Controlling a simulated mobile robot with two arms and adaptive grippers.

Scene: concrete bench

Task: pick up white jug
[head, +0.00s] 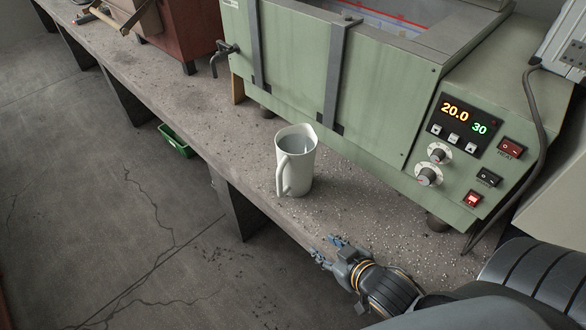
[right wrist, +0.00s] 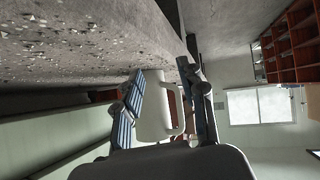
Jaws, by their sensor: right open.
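The white jug (head: 305,170) stands upright on the bench, near its front edge, in the head view. Its handle faces the front-left and its open top shows a grey inside. My right gripper (head: 328,250) is open and empty, in front and to the right of the jug, with a gap between them. In the right wrist view the jug (right wrist: 153,112) appears between the two spread fingers of the gripper (right wrist: 160,75), its handle toward the right finger. My left gripper is not in view.
A green water bath (head: 385,110) with a lit control panel stands behind the jug. The speckled concrete bench (head: 185,110) runs to the back left, with a red-brown box (head: 190,35) on it. A green crate (head: 175,141) is below, by the bench front.

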